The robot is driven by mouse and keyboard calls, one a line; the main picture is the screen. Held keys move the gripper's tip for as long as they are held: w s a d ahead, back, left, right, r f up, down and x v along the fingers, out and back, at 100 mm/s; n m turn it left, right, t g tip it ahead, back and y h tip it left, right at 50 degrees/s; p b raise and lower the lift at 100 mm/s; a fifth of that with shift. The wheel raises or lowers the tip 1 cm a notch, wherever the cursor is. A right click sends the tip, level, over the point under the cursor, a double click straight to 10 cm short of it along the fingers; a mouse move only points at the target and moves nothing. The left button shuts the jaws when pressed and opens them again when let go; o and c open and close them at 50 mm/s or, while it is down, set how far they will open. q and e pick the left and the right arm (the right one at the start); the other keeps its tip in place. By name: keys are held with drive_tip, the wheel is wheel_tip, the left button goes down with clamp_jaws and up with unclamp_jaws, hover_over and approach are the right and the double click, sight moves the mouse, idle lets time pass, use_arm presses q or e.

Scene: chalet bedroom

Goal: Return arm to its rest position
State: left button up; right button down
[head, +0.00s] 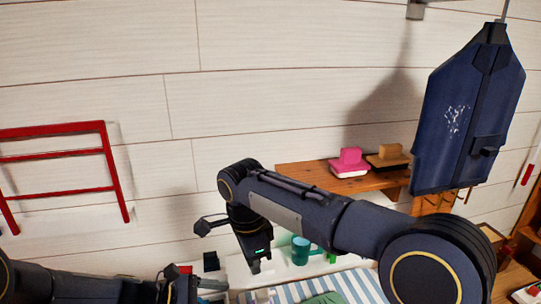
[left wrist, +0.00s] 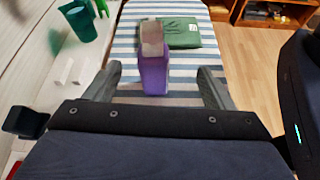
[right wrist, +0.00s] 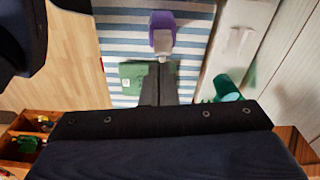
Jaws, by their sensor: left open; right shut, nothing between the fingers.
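My right arm reaches in from the right in the head view and bends down at the wrist. My right gripper (head: 255,266) points down near the wall ledge. In the right wrist view my right gripper (right wrist: 159,68) has its fingers together with nothing between them. My left arm (head: 80,285) lies low at the left of the head view, its fingers hard to make out there. In the left wrist view my left gripper (left wrist: 160,72) has its fingers wide apart. A purple bottle with a greyish top (left wrist: 154,70) appears between them in the picture, not gripped.
A blue-and-white striped surface (head: 355,285) holds a folded green cloth (left wrist: 180,33). A teal mug (head: 300,250) stands on the white ledge beside it. A wooden shelf (head: 300,175) carries pink and brown brushes. A blue garment bag (head: 468,115) hangs at right; a red rack (head: 60,190) is at left.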

drive_tip(key=s+d+r+n+t+y, duration=0.1)
drive_tip(key=s+d+n+y, duration=0.15)
drive_tip(key=s+d, duration=0.45)
drive_tip(key=s+d+r+n+t+y, duration=0.1)
drive_tip(key=s+d+r+n, duration=0.2)
drive_tip(key=d, duration=0.8)
use_arm(q)
drive_tip(key=s+a+r+m+t+y, duration=0.1)
drive_tip(key=s+a+r+m+y, duration=0.1)
drive_tip(key=s+m, duration=0.4)
drive_tip(key=s+a+r+m+t+y, duration=0.1)
drive_tip(key=s+a+m+y, duration=0.3)
drive_tip(key=s, duration=0.4)
drive_tip(key=s+a+r+m+y, duration=0.3)
drive_tip(key=s+a+m, duration=0.1)
drive_tip(key=s+m, duration=0.3)
drive_tip(key=shift+a+r+m+t, duration=0.4)
use_arm(e)
drive_tip(key=s+d+f+n+t, duration=0.1)
drive_tip(key=s+d+f+n, duration=0.1)
drive_tip(key=s, duration=0.4)
drive_tip(key=s+d+f+n+t+y, duration=0.1)
drive_tip(key=s+d+f+n+t, duration=0.1)
drive_tip(key=s+f+n, duration=0.3)
drive_tip(key=s+f, duration=0.1)
drive_tip(key=s, duration=0.1)
drive_tip(key=shift+s, duration=0.3)
